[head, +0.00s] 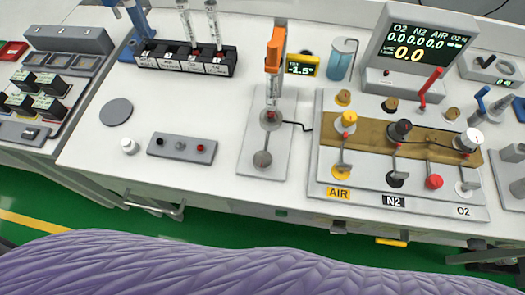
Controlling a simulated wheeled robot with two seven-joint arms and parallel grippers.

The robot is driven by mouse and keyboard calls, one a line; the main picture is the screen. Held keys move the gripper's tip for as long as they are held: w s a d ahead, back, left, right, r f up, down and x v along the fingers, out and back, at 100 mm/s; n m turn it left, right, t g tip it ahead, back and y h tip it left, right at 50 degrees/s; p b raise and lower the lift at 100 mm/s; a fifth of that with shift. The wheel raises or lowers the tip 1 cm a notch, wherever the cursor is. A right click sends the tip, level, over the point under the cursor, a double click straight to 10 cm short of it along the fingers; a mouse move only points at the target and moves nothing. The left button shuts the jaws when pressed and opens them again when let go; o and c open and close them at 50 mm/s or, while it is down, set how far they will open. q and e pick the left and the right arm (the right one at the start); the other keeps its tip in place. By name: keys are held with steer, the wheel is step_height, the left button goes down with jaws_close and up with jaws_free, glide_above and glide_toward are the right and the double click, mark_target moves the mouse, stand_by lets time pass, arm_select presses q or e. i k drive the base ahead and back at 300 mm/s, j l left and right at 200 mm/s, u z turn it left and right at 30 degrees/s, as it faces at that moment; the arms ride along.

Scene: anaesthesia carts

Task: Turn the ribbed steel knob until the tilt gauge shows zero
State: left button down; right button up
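The tilt gauge (301,66) is a small yellow box with a dark screen, at the upper middle of the white table in the head view. Its screen reads -1.5°. Left of it stands an orange-topped upright (275,52) with a clear graduated tube below, on a grey base plate (247,150). A round steel knob (262,159) sits at the front of this plate; its ribs are too small to make out. Another round steel part is at the foot of the tube. Neither of my grippers is in view.
Right of the plate is a gas panel (318,165) with several coloured knobs, and a monitor (420,45) behind it. Left are a grey three-button box (182,148), a white knob (129,146) and a dark rack (185,60). The table in front of the plate is clear.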

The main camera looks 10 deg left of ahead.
mark_target(262, 161)
steer(key=k+j+z, duration=0.2)
steer(key=j+z, duration=0.2)
steer(key=k+j+z, duration=0.25)
steer(key=z, duration=0.15)
steer(key=k+j+z, duration=0.4)
steer(key=i+l, duration=0.05)
steer(key=i, duration=0.05)
